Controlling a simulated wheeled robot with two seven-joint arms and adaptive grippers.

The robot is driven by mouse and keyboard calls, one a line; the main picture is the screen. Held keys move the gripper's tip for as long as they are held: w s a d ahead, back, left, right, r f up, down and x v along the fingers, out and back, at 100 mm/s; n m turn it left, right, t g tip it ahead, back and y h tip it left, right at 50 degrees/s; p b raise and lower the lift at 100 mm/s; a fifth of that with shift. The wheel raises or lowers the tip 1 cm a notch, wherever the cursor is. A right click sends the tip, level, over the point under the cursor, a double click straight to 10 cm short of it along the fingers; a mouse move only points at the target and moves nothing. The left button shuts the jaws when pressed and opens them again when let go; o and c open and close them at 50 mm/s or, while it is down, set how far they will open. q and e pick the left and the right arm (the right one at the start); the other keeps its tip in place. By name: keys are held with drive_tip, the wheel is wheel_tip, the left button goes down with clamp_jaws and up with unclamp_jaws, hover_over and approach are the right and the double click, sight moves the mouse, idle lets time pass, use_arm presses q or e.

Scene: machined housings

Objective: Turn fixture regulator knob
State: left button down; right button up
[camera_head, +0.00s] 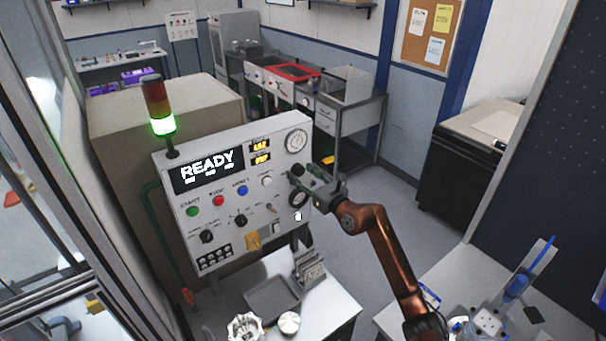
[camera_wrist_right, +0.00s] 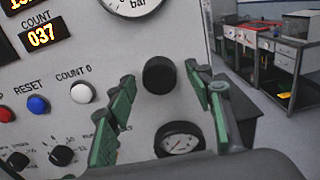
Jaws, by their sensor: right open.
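The control panel (camera_head: 222,222) is a white upright box with a lit READY display. A round black regulator knob (camera_wrist_right: 159,75) sticks out of its right part, below the bar gauge (camera_wrist_right: 133,4) and above a small black-rimmed gauge (camera_wrist_right: 180,142). My right gripper (camera_head: 300,178) is at the panel's right side, in front of the knob. In the right wrist view its green-padded fingers (camera_wrist_right: 163,90) are open, one on each side of the knob, with a gap visible on both sides. In the head view the gripper mostly hides the knob. My left gripper is not in view.
Coloured buttons (camera_head: 218,200) and black selector knobs (camera_head: 207,236) sit left of the gripper. Below the panel, a table holds a grey tray (camera_head: 274,295) and a round metal part (camera_head: 289,322). Open floor (camera_head: 375,215) lies to the right.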

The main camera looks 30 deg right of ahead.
drive_tip(key=shift+c, duration=0.7)
drive_tip(key=c, duration=1)
